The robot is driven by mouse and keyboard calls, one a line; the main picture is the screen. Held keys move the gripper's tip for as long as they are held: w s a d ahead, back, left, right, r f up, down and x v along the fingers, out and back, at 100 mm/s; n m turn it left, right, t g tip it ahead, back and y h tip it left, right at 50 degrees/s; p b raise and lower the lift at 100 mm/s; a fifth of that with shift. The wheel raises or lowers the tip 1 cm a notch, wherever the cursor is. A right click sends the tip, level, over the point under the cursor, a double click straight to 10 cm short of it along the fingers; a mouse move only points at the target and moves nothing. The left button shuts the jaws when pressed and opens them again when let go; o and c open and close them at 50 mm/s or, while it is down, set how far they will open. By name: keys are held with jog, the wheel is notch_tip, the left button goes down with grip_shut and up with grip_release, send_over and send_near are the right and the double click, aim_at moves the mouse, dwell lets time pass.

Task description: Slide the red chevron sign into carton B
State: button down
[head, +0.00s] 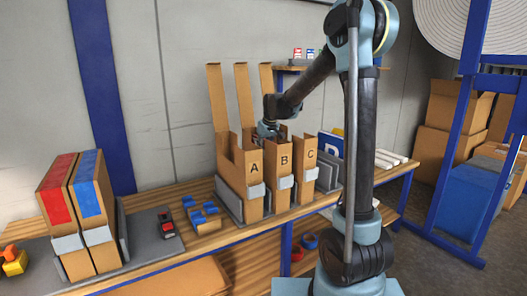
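Carton B (283,178) stands upright between carton A (253,185) and carton C (308,172) on the long wooden bench. All three are tall, open-topped brown cartons with raised back flaps. My gripper (268,130) is at the top opening around cartons A and B, pointing down. Its fingertips are small and partly hidden by the carton walls, so I cannot tell whether it is open or holds anything. I cannot make out a red chevron sign; it may be hidden in or behind the cartons.
Two tall cartons with red and blue tape (58,198) stand at the left. Small blue parts (202,214) and a red and black tool (165,224) lie between. A blue sign (330,145) stands right of carton C. A blue rack post (462,150) rises at the right.

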jog(key=shift+f, duration=0.25)
dwell(0.4)
jog(key=c, duration=1.4)
grip_release()
jog(key=v, duration=1.1)
jog(key=shift+s+d+r, duration=0.15)
jog(key=shift+d+r, duration=0.05)
jog(key=shift+r, duration=0.15)
